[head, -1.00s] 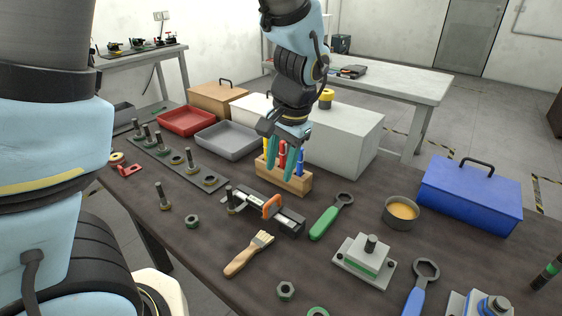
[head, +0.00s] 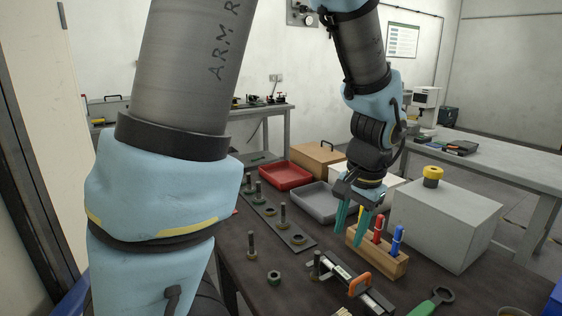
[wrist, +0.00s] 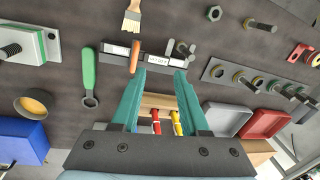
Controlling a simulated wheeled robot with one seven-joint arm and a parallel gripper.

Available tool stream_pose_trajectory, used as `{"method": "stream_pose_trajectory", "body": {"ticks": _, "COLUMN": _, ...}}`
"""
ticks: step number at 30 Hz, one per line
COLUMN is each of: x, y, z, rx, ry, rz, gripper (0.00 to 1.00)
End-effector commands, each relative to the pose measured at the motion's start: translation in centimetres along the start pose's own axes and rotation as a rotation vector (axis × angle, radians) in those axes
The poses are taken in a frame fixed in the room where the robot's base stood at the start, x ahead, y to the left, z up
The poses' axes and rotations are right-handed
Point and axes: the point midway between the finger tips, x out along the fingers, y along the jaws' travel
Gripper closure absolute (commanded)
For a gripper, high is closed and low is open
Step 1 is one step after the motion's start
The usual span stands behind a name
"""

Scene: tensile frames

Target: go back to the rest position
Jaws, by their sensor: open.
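My gripper (head: 352,219) hangs at the end of my bent arm, with teal fingers pointing down. It is at the left end of the wooden pen block (head: 386,259), in front of the grey tray. In the wrist view my gripper (wrist: 161,100) has its two fingers spread apart with nothing clasped between the tips. The wooden block (wrist: 160,102) with a red pen (wrist: 156,124) and a yellow pen (wrist: 177,124) shows between and beyond the fingers. In the head view a red pen (head: 378,228) and a blue pen (head: 397,240) stand in the block.
A white box (head: 450,222) with a yellow-topped item (head: 432,176) stands right of my gripper. A grey tray (head: 316,201) and red tray (head: 286,176) lie behind it. A bolt plate (head: 268,219) and a clamp with an orange handle (head: 360,285) are nearby. Open air is above.

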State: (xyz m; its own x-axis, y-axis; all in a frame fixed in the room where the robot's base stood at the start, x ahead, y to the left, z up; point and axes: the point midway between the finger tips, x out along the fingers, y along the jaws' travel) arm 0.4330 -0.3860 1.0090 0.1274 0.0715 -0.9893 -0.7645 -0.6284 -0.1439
Motion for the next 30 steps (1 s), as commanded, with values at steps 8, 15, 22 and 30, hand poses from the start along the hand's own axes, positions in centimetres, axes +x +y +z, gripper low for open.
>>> {"method": "stream_pose_trajectory", "body": {"ticks": 8, "x": 1.4, "y": -8.7, "z": 5.8, "rx": -0.342, "ry": 0.01, "rz": 0.06, "gripper": 0.55}}
{"method": "stream_pose_trajectory", "body": {"ticks": 15, "x": 2.1, "y": -13.7, "z": 11.6, "rx": -0.614, "ry": 0.034, "rz": 0.078, "gripper": 0.55}}
{"method": "stream_pose_trajectory", "body": {"ticks": 22, "x": 2.5, "y": -15.7, "z": 15.1, "rx": -0.769, "ry": 0.05, "rz": 0.076, "gripper": 0.55}}
{"method": "stream_pose_trajectory", "body": {"ticks": 30, "x": 2.5, "y": -16.0, "z": 15.6, "rx": -0.792, "ry": 0.052, "rz": 0.075, "gripper": 0.55}}
